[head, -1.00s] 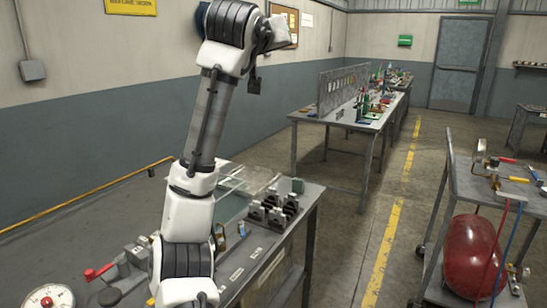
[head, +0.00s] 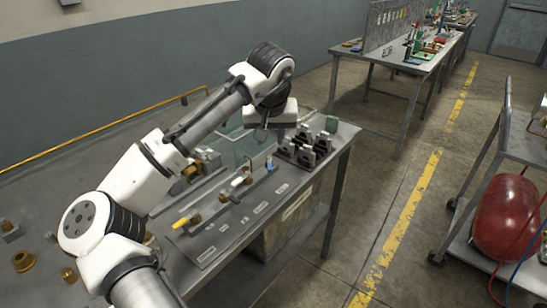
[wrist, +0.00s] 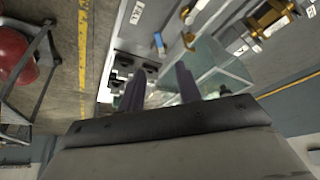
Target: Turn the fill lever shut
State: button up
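My gripper (head: 264,132) is at the end of the raised arm in the head view, over the far part of the bench. In the wrist view its two dark fingers (wrist: 160,82) stand apart with nothing between them. A valve with a yellow handle (head: 181,223) sits on a labelled plate on the bench. A small blue handle (head: 269,163) is farther along, near my gripper; it also shows in the wrist view (wrist: 158,40). Brass fittings (wrist: 270,14) stand beside a clear glass tank (wrist: 208,62).
Dark clamp blocks (head: 307,148) stand at the bench's far right corner, close to my gripper. A cart with a red tank (head: 505,218) is at the right. Another table (head: 420,62) stands behind. The floor aisle with a yellow line (head: 400,235) is clear.

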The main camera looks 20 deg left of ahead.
aim_at(270, 164)
jog(key=p+x, duration=0.1)
jog(key=x, duration=1)
jog(key=shift+w+f+p, duration=0.1)
jog(key=shift+w+p, duration=0.1)
jog(key=shift+p, duration=0.15)
jog(key=shift+c, duration=0.4)
grip_shut()
